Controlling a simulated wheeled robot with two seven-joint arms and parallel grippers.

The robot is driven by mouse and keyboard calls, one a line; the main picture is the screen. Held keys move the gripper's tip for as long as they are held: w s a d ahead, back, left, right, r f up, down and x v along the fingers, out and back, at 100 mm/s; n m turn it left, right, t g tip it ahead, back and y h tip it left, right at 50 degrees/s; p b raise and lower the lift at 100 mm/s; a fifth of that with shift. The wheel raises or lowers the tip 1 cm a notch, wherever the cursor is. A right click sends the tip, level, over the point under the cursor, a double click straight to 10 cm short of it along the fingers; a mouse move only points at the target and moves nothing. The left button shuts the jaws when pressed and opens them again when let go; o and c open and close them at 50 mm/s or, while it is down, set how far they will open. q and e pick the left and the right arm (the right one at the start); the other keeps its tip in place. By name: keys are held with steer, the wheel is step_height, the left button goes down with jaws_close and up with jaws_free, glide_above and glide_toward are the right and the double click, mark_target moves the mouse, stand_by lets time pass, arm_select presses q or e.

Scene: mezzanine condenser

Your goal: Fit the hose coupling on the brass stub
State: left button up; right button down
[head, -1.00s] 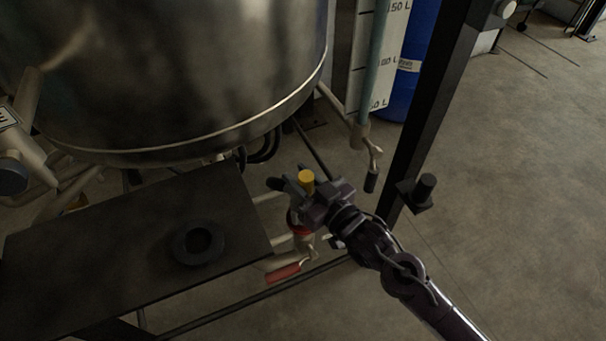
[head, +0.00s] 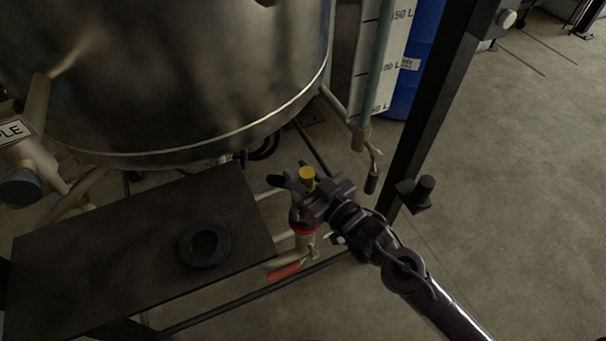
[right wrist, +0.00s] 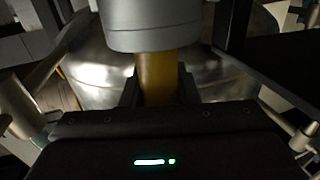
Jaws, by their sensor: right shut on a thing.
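My right gripper (head: 300,184) is shut on the hose coupling, gripping its yellow upper part (head: 307,173). In the right wrist view, my gripper (right wrist: 158,92) has its jaws on both sides of the yellow shaft (right wrist: 157,78), with the wider grey body (right wrist: 153,26) of the coupling beyond it. In the head view, the coupling is above a pipe fitting with a red ring (head: 303,230) and a red-handled valve (head: 285,271). The brass stub cannot be made out; the gripper and coupling cover that spot. I cannot tell whether the coupling touches it. My left gripper is out of view.
A black plate (head: 120,262) with a black ring (head: 205,245) on it lies to the left. The large steel tank (head: 170,80) hangs above and behind. A black post (head: 430,110) stands to the right, with a knob on its side.

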steer(key=shift+w+r+p, duration=0.1)
steer(key=shift+r+p, duration=0.8)
steer(key=shift+r, duration=0.55)
steer(key=shift+a, duration=0.1)
steer(key=shift+f+p, duration=0.1)
steer(key=shift+p, duration=0.4)
steer(key=shift+f, duration=0.2)
steer(key=shift+p, duration=0.65)
